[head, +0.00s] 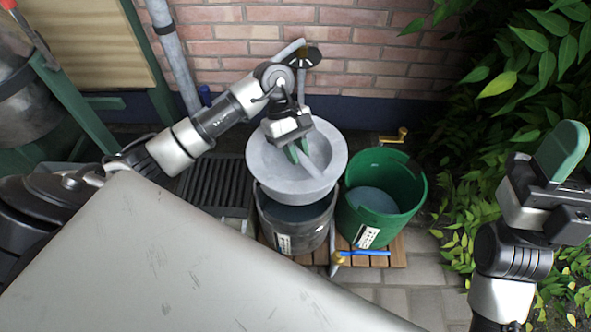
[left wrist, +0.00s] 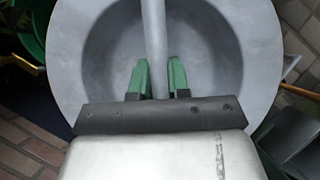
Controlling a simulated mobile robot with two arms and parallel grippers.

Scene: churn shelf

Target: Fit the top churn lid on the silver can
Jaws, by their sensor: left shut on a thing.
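A grey, dish-shaped churn lid (head: 260,180) with a bar across its hollow is in the middle of the head view. My left gripper (head: 299,150) is shut on this bar. The left wrist view shows the bar (left wrist: 154,50) between the green fingers (left wrist: 155,78), with the lid (left wrist: 215,75) around it. The lid overlaps a dark grey bucket (head: 292,232) with a white label; I cannot tell whether they touch. A silver metal vessel (head: 25,100) is cut off at the left edge; its top is mostly hidden. My right gripper (head: 562,155) is at the far right, apart from everything, its opening unclear.
A green bucket (head: 408,212) stands right of the grey one on a wooden slatted base (head: 392,252). Brass taps (head: 402,134) and a blue-handled valve (head: 365,253) are nearby. A brick wall with a pipe (head: 172,50) is behind. A green-framed shelf stands left, leaves right.

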